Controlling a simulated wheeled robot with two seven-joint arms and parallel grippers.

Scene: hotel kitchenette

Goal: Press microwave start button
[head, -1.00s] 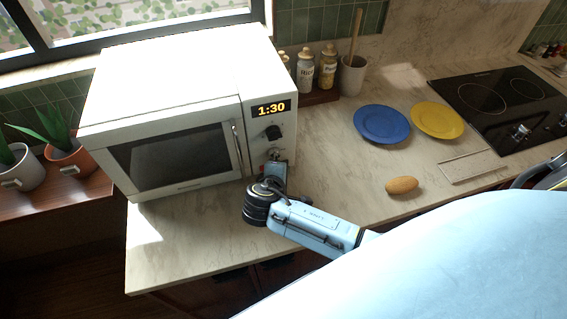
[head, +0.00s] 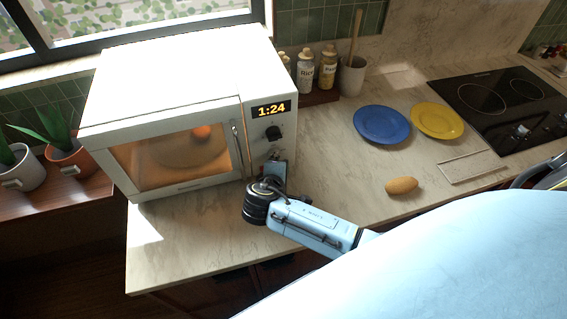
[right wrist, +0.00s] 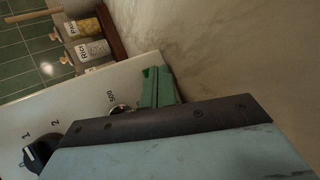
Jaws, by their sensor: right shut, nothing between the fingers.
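The white microwave (head: 180,95) stands on the counter with its door shut. Its window (head: 165,165) glows orange, and a round orange item (head: 202,132) shows inside. The display (head: 271,109) reads 1:24. A dark knob (head: 273,133) sits below it; the knob also shows in the right wrist view (right wrist: 40,152). A round metallic button (right wrist: 120,109) shows partly behind my gripper in the right wrist view. My right gripper (head: 277,163) is shut and empty at the lower control panel; its fingers show in the right wrist view (right wrist: 158,86). Contact with the button cannot be told. My left gripper is out of view.
Jars (head: 327,68) and a utensil crock (head: 352,76) stand behind the microwave's right side. A blue plate (head: 382,124), a yellow plate (head: 437,120) and a brown oval item (head: 401,185) lie to the right, before the cooktop (head: 500,105). The front left counter is clear.

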